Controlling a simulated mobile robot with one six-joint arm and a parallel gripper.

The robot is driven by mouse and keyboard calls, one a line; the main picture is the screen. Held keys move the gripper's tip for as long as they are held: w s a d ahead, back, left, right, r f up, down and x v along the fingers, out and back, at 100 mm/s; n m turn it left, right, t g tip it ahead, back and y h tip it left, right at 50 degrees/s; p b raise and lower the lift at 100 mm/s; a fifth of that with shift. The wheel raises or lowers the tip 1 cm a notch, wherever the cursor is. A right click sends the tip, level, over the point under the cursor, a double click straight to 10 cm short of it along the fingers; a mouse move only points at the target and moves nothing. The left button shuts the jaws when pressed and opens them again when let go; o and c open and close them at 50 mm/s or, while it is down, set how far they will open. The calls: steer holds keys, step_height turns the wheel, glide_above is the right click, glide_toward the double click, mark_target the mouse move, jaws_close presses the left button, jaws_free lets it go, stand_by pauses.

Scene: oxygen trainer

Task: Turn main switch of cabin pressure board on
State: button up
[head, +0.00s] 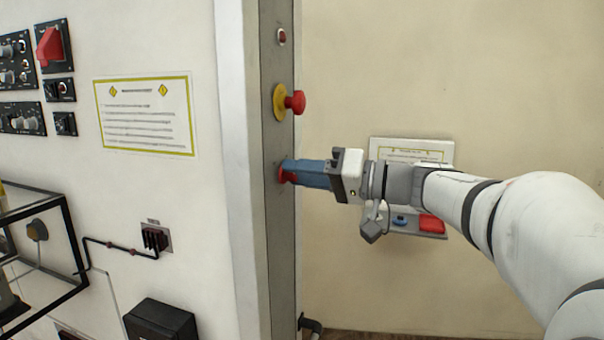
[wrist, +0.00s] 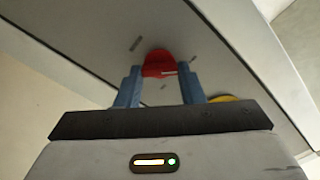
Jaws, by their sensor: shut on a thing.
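The red rotary switch (wrist: 157,62) sits on the grey metal column face, with small dark marks around it in the wrist view. In the head view only a bit of the red switch (head: 286,176) shows beside my fingers. My gripper (head: 288,170) reaches in from the right, its blue fingers at the column. In the wrist view my gripper (wrist: 160,72) has one finger on each side of the red switch and is shut on it. The column (head: 280,225) carries the switch below a red emergency button.
The red mushroom button on a yellow plate (head: 290,101) is just above my fingers. A round indicator (head: 282,37) is higher up. A white panel with switches and a notice (head: 146,115) is left. A small shelf with a red item (head: 432,223) is behind my arm.

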steer(key=shift+c, duration=1)
steer(key=shift+f+m+b, duration=0.15)
steer(key=shift+m+b, duration=0.45)
steer(key=shift+m, duration=0.4)
steer(key=m, duration=0.2)
steer(key=shift+m+b, duration=0.3)
steer(key=shift+b, duration=0.1)
steer(key=m, duration=0.3)
steer(key=shift+m, duration=0.4)
steer(key=m+p, duration=0.1)
steer(key=m, duration=0.4)
steer(key=shift+p, duration=0.3)
steer(key=shift+f+m+p, duration=0.15)
steer(key=shift+m+p, duration=0.9)
steer(key=shift+m, duration=1.25)
